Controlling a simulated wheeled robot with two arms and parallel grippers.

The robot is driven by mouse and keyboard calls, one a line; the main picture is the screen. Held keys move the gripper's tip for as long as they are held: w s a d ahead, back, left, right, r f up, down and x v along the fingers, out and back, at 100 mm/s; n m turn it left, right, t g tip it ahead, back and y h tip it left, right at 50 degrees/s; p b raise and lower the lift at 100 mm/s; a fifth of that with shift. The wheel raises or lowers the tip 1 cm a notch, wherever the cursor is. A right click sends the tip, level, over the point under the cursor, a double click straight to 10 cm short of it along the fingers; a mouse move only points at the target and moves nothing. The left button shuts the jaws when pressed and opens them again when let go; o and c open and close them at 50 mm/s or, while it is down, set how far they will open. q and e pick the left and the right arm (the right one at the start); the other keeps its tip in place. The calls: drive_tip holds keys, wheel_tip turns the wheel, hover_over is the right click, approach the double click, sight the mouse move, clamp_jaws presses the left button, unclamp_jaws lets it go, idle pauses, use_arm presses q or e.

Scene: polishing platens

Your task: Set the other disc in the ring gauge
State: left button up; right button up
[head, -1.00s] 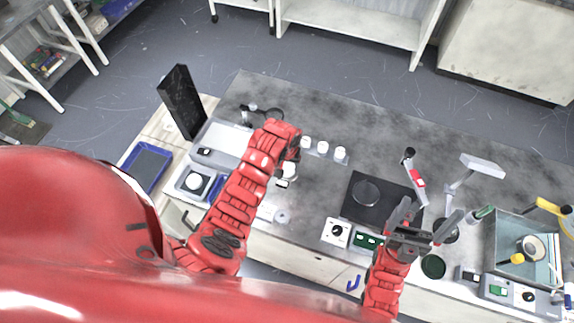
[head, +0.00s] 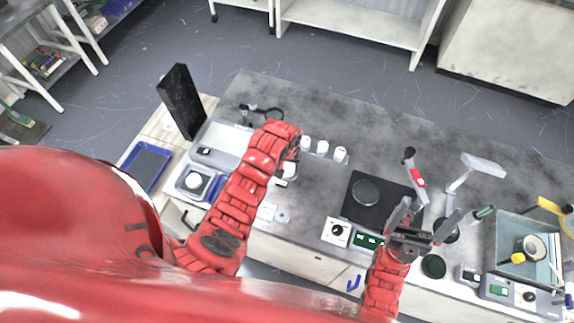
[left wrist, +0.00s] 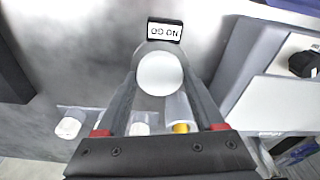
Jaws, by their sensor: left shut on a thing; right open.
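My left gripper (left wrist: 160,98) is shut on a white disc (left wrist: 160,74), its fingers on either side of it. Just past the disc, a grey rounded ring gauge (left wrist: 142,51) shows partly around it, with a label (left wrist: 164,31) that seems to read NO GO. The disc covers the gauge's middle, so I cannot tell whether it is seated. In the head view my left gripper (head: 291,160) is over the bench, largely hidden by its own arm. A second small round piece (head: 283,216) lies nearer the front edge. My right gripper (head: 410,222) is open and empty over the bench.
Several white cups (head: 322,147) stand beyond my left gripper. A black plate (head: 365,196) with a round disc lies right of centre. A black upright block (head: 181,102) and blue tray (head: 148,167) are at left, a glass-sided basin (head: 521,249) at right.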

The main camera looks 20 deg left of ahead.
use_arm(q)
drive_tip(key=o, duration=1.5)
drive_tip(key=shift+r+b, duration=0.3)
drive_tip(key=shift+r, duration=0.25)
drive_tip(key=r, duration=0.1)
drive_tip(key=r+b, duration=0.1)
drive_tip(key=r, duration=0.2)
drive_tip(key=shift+s, duration=0.25)
drive_tip(key=r+p, duration=0.2)
drive_tip(key=r, duration=0.2)
drive_tip(key=s+r+p, duration=0.1)
drive_tip(key=r+p, duration=0.2)
drive_tip(key=r, duration=0.1)
drive_tip(key=r+p, duration=0.2)
drive_tip(key=r, duration=0.2)
drive_tip(key=shift+s+d+r, duration=0.1)
drive_tip(key=shift+s+d, duration=0.1)
drive_tip(key=shift+s, duration=0.1)
